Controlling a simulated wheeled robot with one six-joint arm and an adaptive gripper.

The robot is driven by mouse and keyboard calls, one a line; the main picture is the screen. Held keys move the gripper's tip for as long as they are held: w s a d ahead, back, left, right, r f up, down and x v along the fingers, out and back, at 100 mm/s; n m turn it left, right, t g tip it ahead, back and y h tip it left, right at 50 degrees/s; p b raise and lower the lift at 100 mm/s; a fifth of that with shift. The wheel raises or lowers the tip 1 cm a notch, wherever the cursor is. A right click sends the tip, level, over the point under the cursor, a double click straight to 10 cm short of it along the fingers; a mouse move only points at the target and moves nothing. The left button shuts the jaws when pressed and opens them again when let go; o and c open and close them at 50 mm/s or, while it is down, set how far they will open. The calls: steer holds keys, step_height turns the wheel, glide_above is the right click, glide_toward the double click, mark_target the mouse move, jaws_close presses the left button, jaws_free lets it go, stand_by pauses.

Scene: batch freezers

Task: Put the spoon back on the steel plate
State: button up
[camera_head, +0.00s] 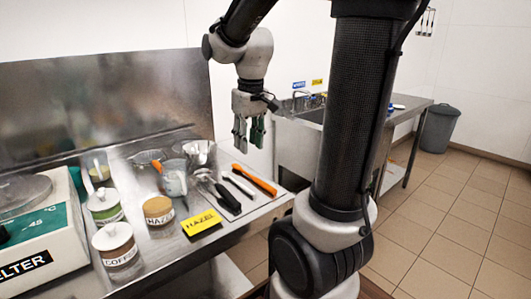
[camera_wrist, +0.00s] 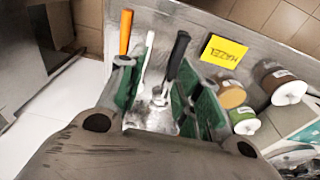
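My gripper (camera_head: 248,140) hangs beyond the utensils in the head view, fingers apart, with nothing seen between them. In the wrist view its green-padded fingers (camera_wrist: 157,85) are spread above the utensils. A slim pale utensil (camera_head: 238,184), possibly the spoon, lies on the steel counter (camera_head: 160,262) between an orange-handled tool (camera_head: 256,180) and black-handled tools (camera_head: 222,196). The wrist view shows a white handle (camera_wrist: 147,48) between an orange handle (camera_wrist: 126,32) and a black one (camera_wrist: 178,50); their lower ends are partly hidden. I cannot tell a separate steel plate from the counter.
Jars labelled COFFEE (camera_head: 117,254) and HAZEL (camera_head: 158,212), a green-banded jar (camera_head: 104,206) and a yellow HAZEL card (camera_head: 201,223) stand nearby. A jug (camera_head: 174,180) stands behind. The melter (camera_head: 40,250) is at left. A sink bench (camera_head: 300,150) stands beyond.

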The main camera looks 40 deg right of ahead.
steer(key=s+a+r+t, duration=0.1)
steer(key=s, duration=0.6)
steer(key=s+a+r+t, duration=0.1)
steer(key=s+a+t, duration=0.1)
steer(key=s, duration=0.4)
steer(key=shift+s+r, duration=0.3)
steer(key=shift+s, duration=0.05)
